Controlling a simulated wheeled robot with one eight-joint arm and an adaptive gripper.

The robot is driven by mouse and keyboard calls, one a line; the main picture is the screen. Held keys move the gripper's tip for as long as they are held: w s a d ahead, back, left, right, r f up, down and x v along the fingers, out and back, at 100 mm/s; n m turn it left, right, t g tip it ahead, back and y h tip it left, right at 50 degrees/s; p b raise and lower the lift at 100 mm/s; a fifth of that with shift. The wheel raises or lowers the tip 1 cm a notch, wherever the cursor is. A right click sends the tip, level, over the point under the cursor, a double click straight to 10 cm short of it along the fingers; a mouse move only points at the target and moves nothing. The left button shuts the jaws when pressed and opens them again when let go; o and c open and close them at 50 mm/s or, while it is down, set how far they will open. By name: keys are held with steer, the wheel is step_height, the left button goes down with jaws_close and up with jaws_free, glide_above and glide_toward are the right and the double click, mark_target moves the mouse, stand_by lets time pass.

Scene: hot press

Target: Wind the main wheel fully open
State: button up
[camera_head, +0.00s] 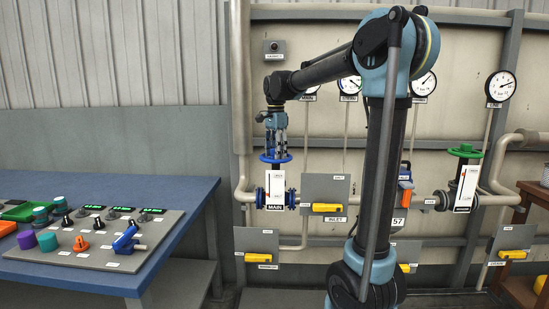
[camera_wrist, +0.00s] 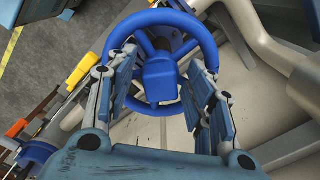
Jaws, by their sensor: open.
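The main wheel (camera_head: 276,159) is a blue handwheel lying flat on top of the valve with the MAIN label (camera_head: 275,206). My gripper (camera_head: 277,140) points down from above and is right at the wheel. In the wrist view, the blue rim (camera_wrist: 207,35) and a blocky blue hub (camera_wrist: 160,80) show between the fingers of my open gripper (camera_wrist: 163,65). One finger is on each side of the hub, inside or over the rim. Whether either finger touches the wheel I cannot tell. A white scale plate with a red mark (camera_head: 292,190) stands beside the valve.
A green handwheel (camera_head: 465,151) tops another valve at the right. Yellow levers (camera_head: 326,208) sit on grey plates along the wall. Gauges (camera_head: 500,86) hang above. A blue table (camera_head: 150,270) with a control panel (camera_head: 90,240) is at the left. Pipes (camera_head: 244,190) run close to the main valve.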

steer(key=m, duration=0.5)
steer(key=shift+m, duration=3)
steer(key=shift+c, duration=0.4)
steer(key=c, duration=0.8)
steer(key=n, duration=0.4)
steer(key=shift+c, duration=0.2)
steer(key=n, duration=1.4)
steer(key=shift+n, duration=1)
